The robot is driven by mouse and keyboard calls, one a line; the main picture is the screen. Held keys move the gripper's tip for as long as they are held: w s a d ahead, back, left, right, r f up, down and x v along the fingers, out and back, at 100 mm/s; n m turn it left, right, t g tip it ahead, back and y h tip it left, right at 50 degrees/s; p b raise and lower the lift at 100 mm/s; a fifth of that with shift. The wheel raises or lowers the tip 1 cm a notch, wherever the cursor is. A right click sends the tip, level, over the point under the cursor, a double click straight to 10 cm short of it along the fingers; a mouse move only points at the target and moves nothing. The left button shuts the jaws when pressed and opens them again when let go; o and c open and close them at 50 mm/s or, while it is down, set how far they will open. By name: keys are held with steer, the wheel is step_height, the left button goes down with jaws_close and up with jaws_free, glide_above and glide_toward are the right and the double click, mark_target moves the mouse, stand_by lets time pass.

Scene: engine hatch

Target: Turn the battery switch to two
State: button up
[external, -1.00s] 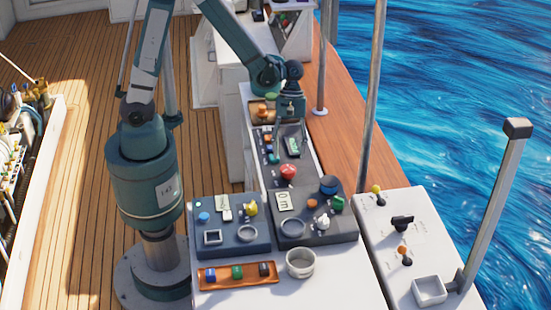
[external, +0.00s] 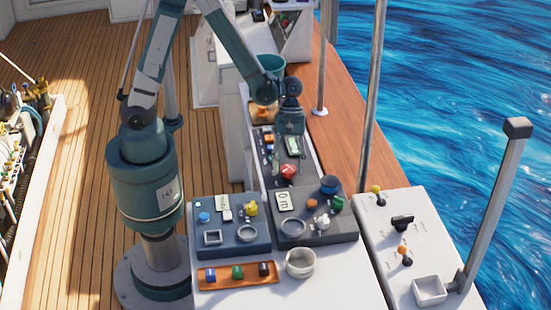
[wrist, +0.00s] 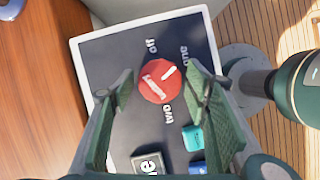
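The battery switch is a round red knob (wrist: 157,87) on a dark panel, with "off", "one" and "two" printed around it. A short white line on the knob points to the upper right in the wrist view, toward "one". "Two" lies on the lower side. The knob also shows in the external view (external: 288,172). My gripper (wrist: 160,82) is open, with one green finger on each side of the knob in the wrist view. In the external view my gripper (external: 289,166) points down at the knob. I cannot tell whether the fingers touch it.
A teal button (wrist: 193,138) and a display (wrist: 148,163) sit near the knob on the same panel. A metal pole (external: 371,90) stands to the right.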

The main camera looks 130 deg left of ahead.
steer(key=c, duration=0.7)
steer(key=shift+o, duration=0.2)
steer(key=shift+m, duration=0.4)
steer(key=m+g+b, duration=0.1)
steer(key=m+g, duration=0.1)
steer(key=m, duration=0.2)
steer(key=shift+w, duration=0.2)
steer(key=m+g, duration=0.1)
steer(key=m, duration=0.2)
steer(key=m+g, duration=0.1)
steer(key=m, duration=0.2)
steer(key=shift+w+m+g+b, duration=0.15)
steer(key=shift+m+g+b, duration=0.15)
steer(key=shift+m, duration=0.1)
steer(key=m, duration=0.2)
steer(key=m+g+y, duration=0.1)
steer(key=m, duration=0.2)
steer(key=shift+w+d+g, duration=0.1)
steer(key=shift+g, duration=0.2)
steer(key=m+y, duration=0.1)
steer(key=m, duration=0.2)
steer(key=m+y, duration=0.1)
steer(key=m, duration=0.2)
steer(key=shift+d+g+y, duration=0.15)
steer(key=shift+g+y, duration=0.15)
steer(key=shift+g, duration=0.1)
steer(key=shift+m, duration=0.4)
